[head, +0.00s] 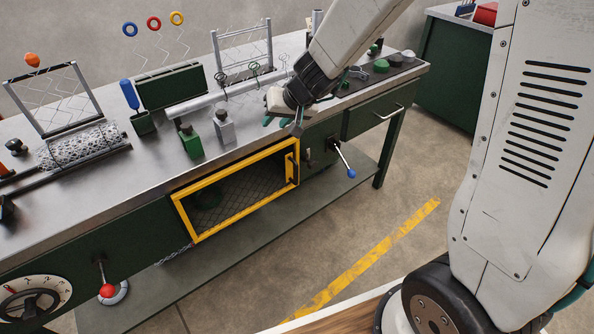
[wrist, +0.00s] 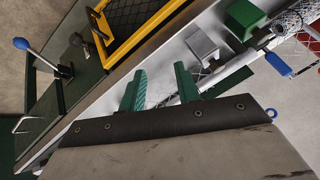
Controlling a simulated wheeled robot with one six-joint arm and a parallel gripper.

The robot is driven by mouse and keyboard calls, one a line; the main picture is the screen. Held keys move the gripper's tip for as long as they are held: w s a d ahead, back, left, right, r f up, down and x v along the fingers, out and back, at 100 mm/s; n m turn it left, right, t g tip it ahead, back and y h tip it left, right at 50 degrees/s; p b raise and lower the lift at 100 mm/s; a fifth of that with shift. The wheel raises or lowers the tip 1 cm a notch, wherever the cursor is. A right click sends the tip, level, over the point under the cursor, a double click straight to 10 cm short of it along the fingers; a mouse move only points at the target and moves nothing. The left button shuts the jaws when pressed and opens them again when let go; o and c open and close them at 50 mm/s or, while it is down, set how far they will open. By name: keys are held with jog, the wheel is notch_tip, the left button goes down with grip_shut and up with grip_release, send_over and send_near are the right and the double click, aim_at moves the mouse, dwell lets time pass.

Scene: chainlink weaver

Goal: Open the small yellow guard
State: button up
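The small yellow guard (head: 235,170) is a yellow frame with dark wire mesh on the front of the workbench. It looks closed, with a yellow upright handle (head: 291,168) near its right end. In the wrist view part of the guard (wrist: 146,31) shows at the top. My gripper (head: 282,125) is above the bench's front edge, up and slightly left of the handle, and apart from it. In the wrist view its two green fingers (wrist: 159,80) are spread with nothing between them.
A blue-knobbed lever (head: 343,160) sticks out right of the guard, and a red-knobbed lever (head: 106,288) is at lower left. Green and grey blocks (head: 191,142) stand on the bench above the guard. A drawer (head: 370,118) is further right. The floor in front is clear.

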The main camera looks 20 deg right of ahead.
jog(key=w+d+f+m+h, duration=0.1)
jog(key=w+d+f+h, duration=0.15)
jog(key=f, duration=0.65)
jog(key=m+g+h, duration=0.1)
jog(key=g+h, duration=0.1)
send_over(296, 169)
jog(key=s, duration=0.2)
notch_tip(296, 169, down, 9)
jog(key=shift+x, duration=3.55)
jog(key=shift+s+a, duration=0.1)
jog(key=shift+s, duration=0.05)
grip_shut()
